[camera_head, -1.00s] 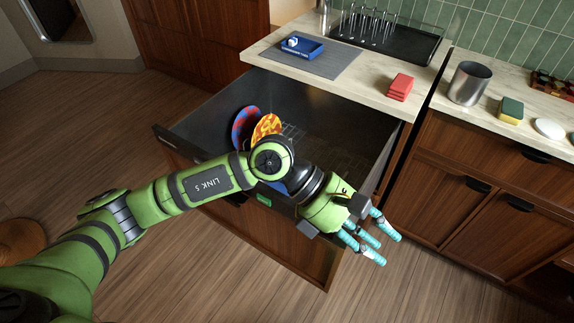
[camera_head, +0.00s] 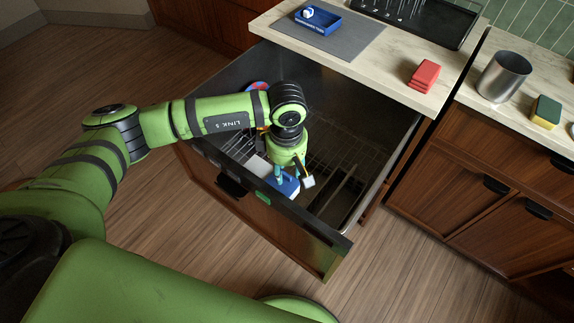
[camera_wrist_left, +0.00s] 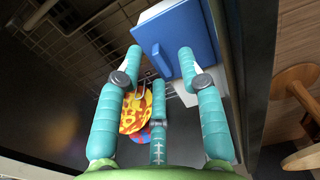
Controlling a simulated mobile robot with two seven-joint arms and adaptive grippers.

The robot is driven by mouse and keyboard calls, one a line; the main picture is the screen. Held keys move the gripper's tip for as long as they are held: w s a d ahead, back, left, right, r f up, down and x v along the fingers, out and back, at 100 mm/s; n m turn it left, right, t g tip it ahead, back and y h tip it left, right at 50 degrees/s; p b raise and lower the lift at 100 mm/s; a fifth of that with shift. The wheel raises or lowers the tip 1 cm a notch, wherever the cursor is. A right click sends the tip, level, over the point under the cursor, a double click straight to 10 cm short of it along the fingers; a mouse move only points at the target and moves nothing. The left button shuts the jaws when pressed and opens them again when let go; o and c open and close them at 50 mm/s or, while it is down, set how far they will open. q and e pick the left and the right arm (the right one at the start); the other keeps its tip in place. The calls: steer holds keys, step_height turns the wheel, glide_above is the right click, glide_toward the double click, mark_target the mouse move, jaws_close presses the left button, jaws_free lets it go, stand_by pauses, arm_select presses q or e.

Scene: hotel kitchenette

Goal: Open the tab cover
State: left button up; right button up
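A blue flap-like piece (camera_head: 288,188) sits on the inner side of the open drawer's front wall. A pale box-like part (camera_head: 257,167) is beside it. In the left wrist view the blue piece (camera_wrist_left: 190,40) has a small tab on its face and a white edge behind. I cannot tell whether it is open or closed. My left gripper (camera_head: 290,177) points down at it inside the drawer. In the wrist view the left gripper's (camera_wrist_left: 158,62) teal fingers are spread, with nothing held between them. Fingertips are close to the blue piece; contact is unclear. My right gripper is not in view.
The metal drawer (camera_head: 345,235) stands pulled out, with wire racks inside. A blue tray (camera_head: 318,22) with a white item lies on a grey mat (camera_head: 350,42). Red blocks (camera_head: 424,75) and a metal cup (camera_head: 503,77) stand on the counters.

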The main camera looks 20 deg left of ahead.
mark_target(268, 166)
arm_select(q)
steer(key=shift+f, duration=0.3)
steer(key=c, duration=0.7)
jaws_close()
steer(key=shift+w+a+f+b, duration=0.1)
steer(key=shift+a+b, duration=0.1)
steer(key=shift+b, duration=0.1)
steer(key=a+b, duration=0.1)
steer(key=w+a+b, duration=0.1)
steer(key=a, duration=0.1)
steer(key=a+b, duration=0.1)
steer(key=shift+w+a+b, duration=0.35)
steer(key=shift+a, duration=0.25)
steer(key=shift+w, duration=0.1)
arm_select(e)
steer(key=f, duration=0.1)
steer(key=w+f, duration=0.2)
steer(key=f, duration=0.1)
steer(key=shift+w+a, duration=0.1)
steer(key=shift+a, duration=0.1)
